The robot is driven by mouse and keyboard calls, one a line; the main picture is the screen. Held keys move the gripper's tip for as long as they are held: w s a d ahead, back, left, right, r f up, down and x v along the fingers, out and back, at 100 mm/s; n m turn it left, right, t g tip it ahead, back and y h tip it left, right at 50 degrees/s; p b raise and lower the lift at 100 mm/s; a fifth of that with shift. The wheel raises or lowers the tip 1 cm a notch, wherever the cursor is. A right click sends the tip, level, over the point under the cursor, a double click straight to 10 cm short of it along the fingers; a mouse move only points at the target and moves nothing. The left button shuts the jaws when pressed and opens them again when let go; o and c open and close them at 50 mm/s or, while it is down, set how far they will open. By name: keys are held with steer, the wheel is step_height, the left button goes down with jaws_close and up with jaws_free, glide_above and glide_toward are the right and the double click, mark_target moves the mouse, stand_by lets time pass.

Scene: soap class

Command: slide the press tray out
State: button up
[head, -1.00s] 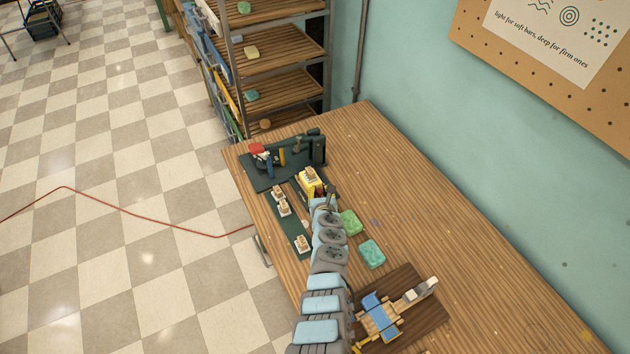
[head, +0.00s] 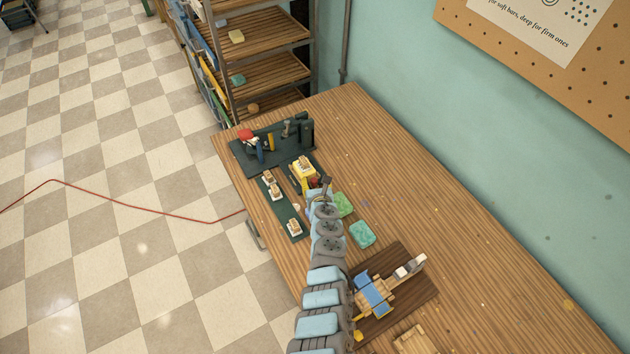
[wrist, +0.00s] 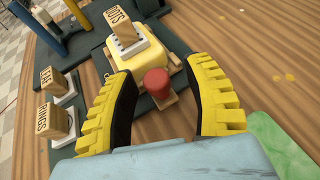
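A yellow block (wrist: 138,62) with a wooden stamp marked DOTS (wrist: 127,30) on top sits on a dark base at the far part of the bench; the block also shows in the head view (head: 299,178). In front of it a red knob (wrist: 156,83) stands on a small wooden piece (wrist: 160,100), which looks like the tray's front end. My gripper (wrist: 165,90) is open, its yellow-and-black fingers on either side of the knob. I see gaps between the fingers and the knob.
Stamps marked RINGS (wrist: 54,121) and LEAF (wrist: 56,84) stand on a green strip (head: 292,224) to the left. Green soap bars (head: 361,235) lie right of my arm. A blue-and-wood device (head: 376,294) sits on a dark board nearer. The bench's right side is clear.

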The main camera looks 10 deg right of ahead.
steer(key=shift+s+a, duration=0.2)
steer(key=shift+s+r, duration=0.15)
steer(key=shift+s, duration=1.4)
steer(key=shift+s+d, duration=0.1)
steer(key=shift+s, duration=0.75)
steer(key=shift+s+r, duration=0.1)
steer(key=shift+s, duration=0.25)
steer(key=shift+s+f, duration=0.4)
steer(key=shift+s, duration=0.55)
steer(key=shift+s+r, duration=0.1)
steer(key=shift+s, duration=0.1)
